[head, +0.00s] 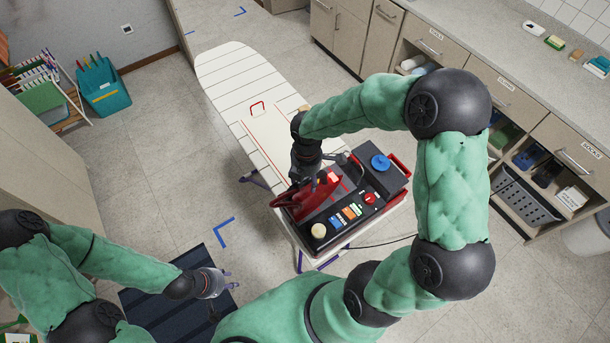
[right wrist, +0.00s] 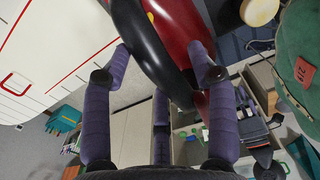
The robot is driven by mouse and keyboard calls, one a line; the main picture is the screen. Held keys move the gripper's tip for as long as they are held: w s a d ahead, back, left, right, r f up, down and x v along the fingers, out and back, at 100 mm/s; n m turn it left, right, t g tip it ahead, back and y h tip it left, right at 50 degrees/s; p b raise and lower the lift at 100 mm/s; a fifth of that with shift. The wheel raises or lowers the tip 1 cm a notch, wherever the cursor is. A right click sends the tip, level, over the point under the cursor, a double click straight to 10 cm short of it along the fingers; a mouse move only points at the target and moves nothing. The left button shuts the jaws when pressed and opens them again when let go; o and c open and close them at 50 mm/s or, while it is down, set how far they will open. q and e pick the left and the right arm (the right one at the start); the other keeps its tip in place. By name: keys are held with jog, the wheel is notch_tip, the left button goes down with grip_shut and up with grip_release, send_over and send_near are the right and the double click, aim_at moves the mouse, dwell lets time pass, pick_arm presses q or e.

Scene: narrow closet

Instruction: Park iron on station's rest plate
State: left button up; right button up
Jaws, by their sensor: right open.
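The red iron (head: 318,198) with a black handle is at the left part of the black and red station (head: 382,183), partly hidden by my right gripper. I cannot tell whether it rests flat on the rest plate. My right gripper (head: 303,180) is over the iron. In the right wrist view, the black handle (right wrist: 140,38) and red body (right wrist: 182,25) lie between the spread purple fingers of my right gripper (right wrist: 159,52). My left gripper (head: 228,282) is open and empty, low at the left, away from the station.
The station stands on the near end of the white ironing board (head: 225,75). It carries a blue knob (head: 380,162), a red knob (head: 369,199) and a cream knob (head: 318,230). A cable (head: 375,244) trails right. Drawer cabinets (head: 505,90) line the right. The board's far part is mostly clear.

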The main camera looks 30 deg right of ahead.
notch_tip(320, 180, up, 12)
jog(key=shift+p, duration=0.45)
jog(key=shift+f, duration=0.15)
